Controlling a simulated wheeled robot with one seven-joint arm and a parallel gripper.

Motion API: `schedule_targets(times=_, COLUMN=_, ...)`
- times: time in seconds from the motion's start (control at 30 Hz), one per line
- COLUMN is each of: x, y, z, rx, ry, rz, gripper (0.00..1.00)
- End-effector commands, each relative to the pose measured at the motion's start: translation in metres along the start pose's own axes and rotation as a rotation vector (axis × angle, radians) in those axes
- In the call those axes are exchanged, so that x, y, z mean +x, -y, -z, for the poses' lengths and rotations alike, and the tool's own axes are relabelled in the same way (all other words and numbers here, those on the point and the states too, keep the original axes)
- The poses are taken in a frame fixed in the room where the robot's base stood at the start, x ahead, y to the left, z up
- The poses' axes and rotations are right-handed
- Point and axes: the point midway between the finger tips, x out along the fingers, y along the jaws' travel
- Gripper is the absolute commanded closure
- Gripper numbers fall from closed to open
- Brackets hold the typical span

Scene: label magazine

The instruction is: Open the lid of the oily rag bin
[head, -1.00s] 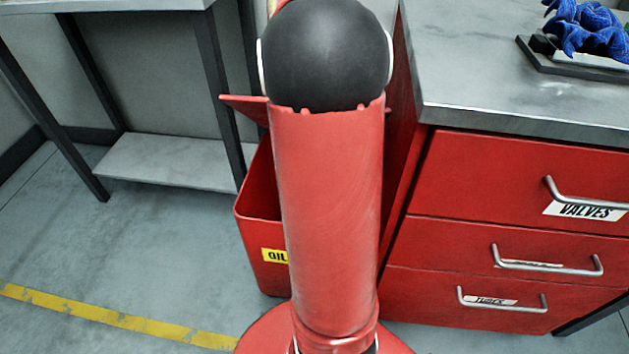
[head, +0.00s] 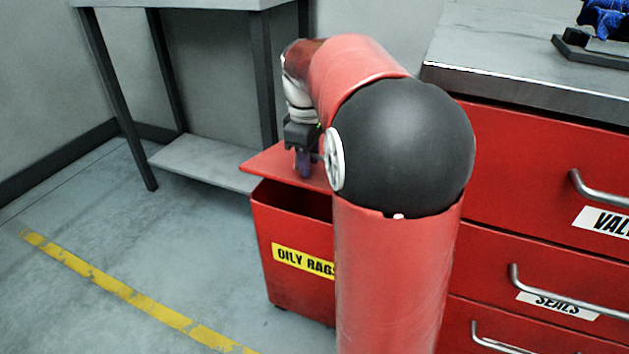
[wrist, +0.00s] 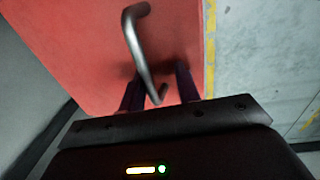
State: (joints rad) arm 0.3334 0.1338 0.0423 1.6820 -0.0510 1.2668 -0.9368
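The oily rag bin (head: 290,235) is red with a yellow label reading OILY RAGS, and stands on the floor left of the drawers. Its red lid (head: 268,160) is raised off the front rim, so the dark inside shows; my arm hides the bin's right part. My gripper (head: 303,165) is above the lid, pointing down. In the wrist view, the lid (wrist: 80,50) carries a curved metal handle (wrist: 139,45). My gripper's dark fingers (wrist: 160,90) are apart, with the handle's near end between them. Contact cannot be told.
A red drawer cabinet (head: 520,205) with a grey top stands close on the right, its metal handles jutting out. A grey table (head: 265,65) with dark legs and a low shelf (head: 205,160) is behind left. Floor on the left is clear, with a yellow line (head: 130,290).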

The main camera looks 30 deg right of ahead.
Motion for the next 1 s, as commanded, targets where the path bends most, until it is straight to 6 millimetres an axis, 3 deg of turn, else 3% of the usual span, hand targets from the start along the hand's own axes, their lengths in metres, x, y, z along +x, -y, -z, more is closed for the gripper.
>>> schedule_targets(times=0.13, x=0.009, y=0.002, z=0.002, rx=-0.002, ry=0.000, rz=-0.015, gripper=0.67)
schedule_targets(times=0.57, x=0.006, y=0.001, z=0.002, rx=-0.001, ry=0.000, rz=-0.018, gripper=0.68)
schedule_targets(times=0.73, x=-0.018, y=-0.009, z=0.006, rx=0.005, ry=-0.002, rz=0.002, gripper=0.68)
schedule_targets(times=1.0, x=-0.081, y=-0.019, z=0.004, rx=0.002, ry=-0.002, rz=0.066, gripper=0.68)
